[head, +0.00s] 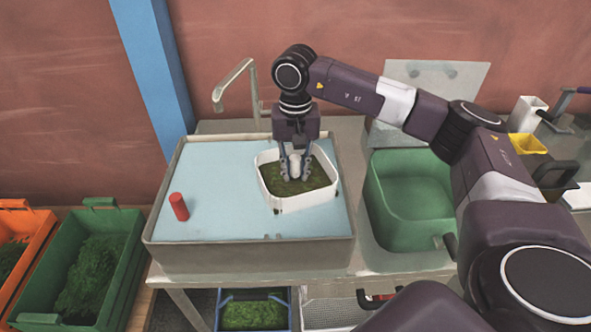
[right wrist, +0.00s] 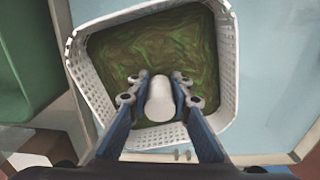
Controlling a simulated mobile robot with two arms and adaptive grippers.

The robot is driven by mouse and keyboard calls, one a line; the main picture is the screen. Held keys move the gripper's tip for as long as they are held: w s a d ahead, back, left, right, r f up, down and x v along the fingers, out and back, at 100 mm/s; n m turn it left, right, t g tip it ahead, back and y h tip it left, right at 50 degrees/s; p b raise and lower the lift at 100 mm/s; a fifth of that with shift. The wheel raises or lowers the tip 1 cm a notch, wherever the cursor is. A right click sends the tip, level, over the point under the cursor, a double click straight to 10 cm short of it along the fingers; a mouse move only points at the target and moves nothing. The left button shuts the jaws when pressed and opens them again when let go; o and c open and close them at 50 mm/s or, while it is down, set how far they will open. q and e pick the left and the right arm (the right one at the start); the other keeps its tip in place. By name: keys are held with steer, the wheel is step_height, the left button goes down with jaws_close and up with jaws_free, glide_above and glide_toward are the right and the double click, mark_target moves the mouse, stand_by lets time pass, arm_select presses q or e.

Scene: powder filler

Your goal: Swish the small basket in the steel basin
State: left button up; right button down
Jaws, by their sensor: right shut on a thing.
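The small white basket (head: 307,198) sits in the right part of the steel basin (head: 250,257), with green leafy stuff inside. The basin holds light blue water (head: 225,170). My right gripper (head: 295,168) points down over the basket and is shut on a white rounded knob or handle at its middle. In the right wrist view the two fingers (right wrist: 160,90) sit either side of the white handle (right wrist: 160,100), and the perforated basket wall (right wrist: 85,75) surrounds the leaves. How deep the basket sits in the water is hard to tell. My left gripper is not in view.
Green (head: 95,265) and orange (head: 22,250) crates stand at left. The basin's left half is mostly clear.

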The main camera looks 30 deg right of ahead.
mark_target(295, 190)
steer(key=shift+f+b, duration=2.1)
steer(key=shift+f, duration=0.95)
